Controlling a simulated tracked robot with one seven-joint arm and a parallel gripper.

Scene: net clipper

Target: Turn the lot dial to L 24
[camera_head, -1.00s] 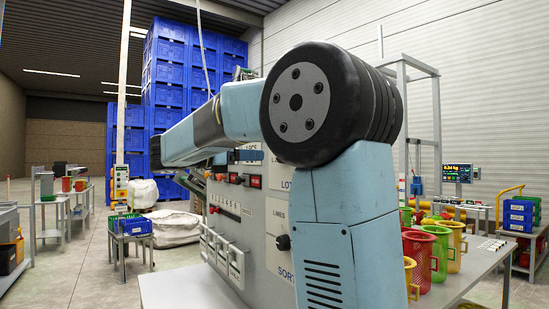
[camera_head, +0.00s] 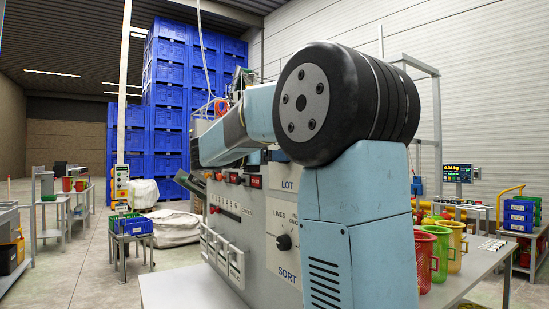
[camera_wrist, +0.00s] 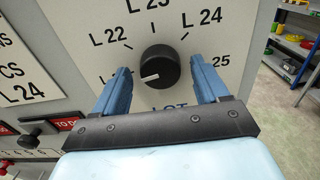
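In the wrist view the lot dial (camera_wrist: 158,68) is a round black knob with a white pointer line, on a pale plate lettered LOT. The pointer faces left and slightly down, away from the L 24 mark (camera_wrist: 204,18) at the upper right. L 22 is at the upper left, L 23 at the top and 25 at the right; the left finger covers the label at the left. My gripper (camera_wrist: 160,67) is open, its blue fingers on either side of the knob with gaps visible.
The grey machine panel (camera_head: 260,260) carries another black knob (camera_head: 284,242) between LINES and SORT, below the LOT sign (camera_head: 288,185). A plate reading L 24 (camera_wrist: 22,90) and red-labelled switches lie left of the dial. Colored baskets (camera_head: 428,256) stand at the right.

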